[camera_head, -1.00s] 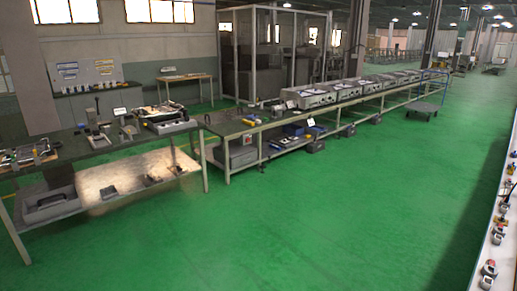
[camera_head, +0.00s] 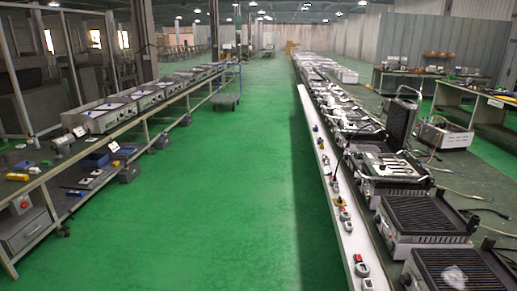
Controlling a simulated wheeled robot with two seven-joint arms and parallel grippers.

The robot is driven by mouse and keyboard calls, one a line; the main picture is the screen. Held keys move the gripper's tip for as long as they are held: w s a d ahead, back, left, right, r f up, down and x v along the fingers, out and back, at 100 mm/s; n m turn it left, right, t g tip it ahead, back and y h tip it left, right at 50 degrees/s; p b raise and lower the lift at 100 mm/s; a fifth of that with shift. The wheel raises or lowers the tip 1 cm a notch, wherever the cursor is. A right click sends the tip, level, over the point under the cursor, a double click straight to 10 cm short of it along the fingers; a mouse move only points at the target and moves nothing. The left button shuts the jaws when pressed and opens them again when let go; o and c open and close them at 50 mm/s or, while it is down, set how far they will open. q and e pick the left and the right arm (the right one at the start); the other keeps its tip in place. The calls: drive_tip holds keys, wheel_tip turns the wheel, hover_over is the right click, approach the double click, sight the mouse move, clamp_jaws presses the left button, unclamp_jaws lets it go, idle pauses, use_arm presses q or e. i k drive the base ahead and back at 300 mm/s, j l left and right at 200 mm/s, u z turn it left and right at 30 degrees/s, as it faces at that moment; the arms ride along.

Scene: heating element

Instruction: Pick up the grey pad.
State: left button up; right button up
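I cannot make out a grey pad for certain in the head view. Grill-like appliances with dark ribbed tops stand in a long row on the right, the closest one (camera_head: 463,268) at the bottom right corner and another (camera_head: 424,214) just behind it. The closest has a pale patch on its ribbed top. Neither of my grippers is in view.
A long white ledge (camera_head: 333,213) with small switches runs along the front of the right row. A workbench (camera_head: 40,176) with appliances and a lower shelf stands at left. A cart (camera_head: 226,100) stands farther back. The green aisle floor (camera_head: 210,215) between is clear.

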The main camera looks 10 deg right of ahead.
sight(364, 148)
drive_tip(key=i+z, duration=0.2)
drive_tip(key=i, duration=0.75)
drive_tip(key=i+z, duration=0.2)
drive_tip(key=i, duration=0.75)
